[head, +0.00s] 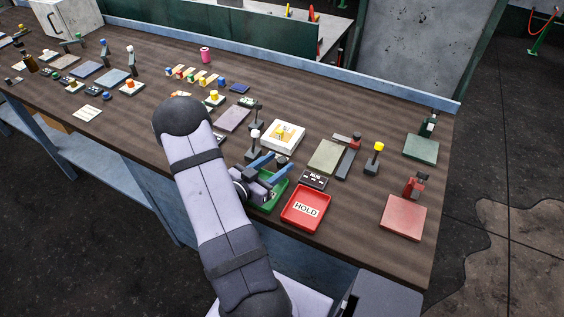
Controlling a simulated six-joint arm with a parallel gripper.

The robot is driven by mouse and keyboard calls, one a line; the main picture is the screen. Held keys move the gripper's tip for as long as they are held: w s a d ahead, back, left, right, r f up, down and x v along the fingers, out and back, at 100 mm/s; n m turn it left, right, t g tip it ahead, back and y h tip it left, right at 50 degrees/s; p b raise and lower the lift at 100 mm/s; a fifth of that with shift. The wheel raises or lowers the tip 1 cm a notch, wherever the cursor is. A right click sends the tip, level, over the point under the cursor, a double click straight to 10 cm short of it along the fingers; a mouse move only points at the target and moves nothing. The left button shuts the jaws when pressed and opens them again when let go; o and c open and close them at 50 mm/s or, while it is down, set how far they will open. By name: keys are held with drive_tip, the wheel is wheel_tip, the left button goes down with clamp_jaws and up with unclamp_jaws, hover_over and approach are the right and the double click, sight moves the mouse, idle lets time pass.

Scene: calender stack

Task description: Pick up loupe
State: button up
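My gripper (279,164) is at the front of the bench, above and beside a green tray (284,187). Its two blue fingers stand apart and point toward the back right. A small dark round object (283,161) shows at the fingertips; it may be the loupe, but it is too small to be sure. I cannot tell whether the fingers touch it. My arm and gripper hide part of the green tray and the bench around it.
A red HOLD tray (306,207) lies just right of the green tray. A dark post with a white knob (254,144) is close by. A red plate (403,217) lies farther right, with bare bench between.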

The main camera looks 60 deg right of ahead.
drive_tip(key=c, duration=1)
drive_tip(key=shift+r, duration=0.2)
drive_tip(key=shift+r, duration=4.8)
